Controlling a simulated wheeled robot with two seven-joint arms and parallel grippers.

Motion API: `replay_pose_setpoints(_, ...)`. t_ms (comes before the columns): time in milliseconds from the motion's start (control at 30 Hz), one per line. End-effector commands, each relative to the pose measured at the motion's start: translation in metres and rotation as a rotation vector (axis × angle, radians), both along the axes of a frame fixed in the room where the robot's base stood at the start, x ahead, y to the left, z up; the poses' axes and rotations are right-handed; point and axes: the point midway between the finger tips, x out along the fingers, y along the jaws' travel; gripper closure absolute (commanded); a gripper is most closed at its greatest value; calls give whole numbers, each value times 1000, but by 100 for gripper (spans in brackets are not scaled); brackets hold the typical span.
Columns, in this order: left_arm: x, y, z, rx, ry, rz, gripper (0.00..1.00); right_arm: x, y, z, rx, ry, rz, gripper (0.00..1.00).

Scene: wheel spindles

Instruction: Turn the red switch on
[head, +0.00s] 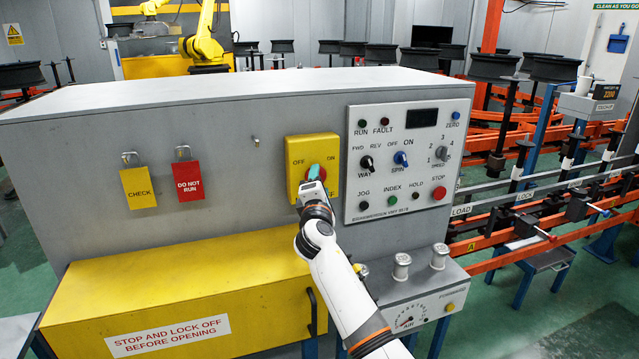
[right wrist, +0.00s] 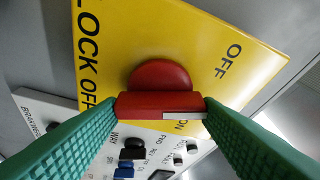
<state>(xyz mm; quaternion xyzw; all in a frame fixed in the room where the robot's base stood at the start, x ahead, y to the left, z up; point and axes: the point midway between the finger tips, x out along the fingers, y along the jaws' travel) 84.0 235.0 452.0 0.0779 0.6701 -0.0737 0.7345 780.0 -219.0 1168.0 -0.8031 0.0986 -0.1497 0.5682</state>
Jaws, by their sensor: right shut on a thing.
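The red switch (right wrist: 160,104) is a rotary handle on a round red base, mounted on a yellow plate (right wrist: 215,85) marked OFF, ON and LOCK OFF. In the head view the plate (head: 293,172) is on the grey cabinet front, and my gripper hides most of the switch. My right gripper (head: 315,177) is at the switch, its green fingers (right wrist: 162,108) shut on the two ends of the handle. A white mark is on the right half of the handle in the wrist view, near the partly covered word ON. My left gripper is not in view.
A control panel (head: 360,211) with knobs and buttons is just right of the yellow plate. CHECK (head: 138,187) and DO NOT RUN (head: 188,181) tags hang at left. A yellow cover (head: 190,285) and an air gauge box (head: 420,305) are below. My arm passes in front of the cabinet.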

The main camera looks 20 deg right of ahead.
Motion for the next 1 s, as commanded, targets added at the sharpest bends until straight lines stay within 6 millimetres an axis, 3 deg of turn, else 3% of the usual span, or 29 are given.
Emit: replay_pose_setpoints(1000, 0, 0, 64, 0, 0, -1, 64, 0, 0, 6, 932, 37, -3, 65)
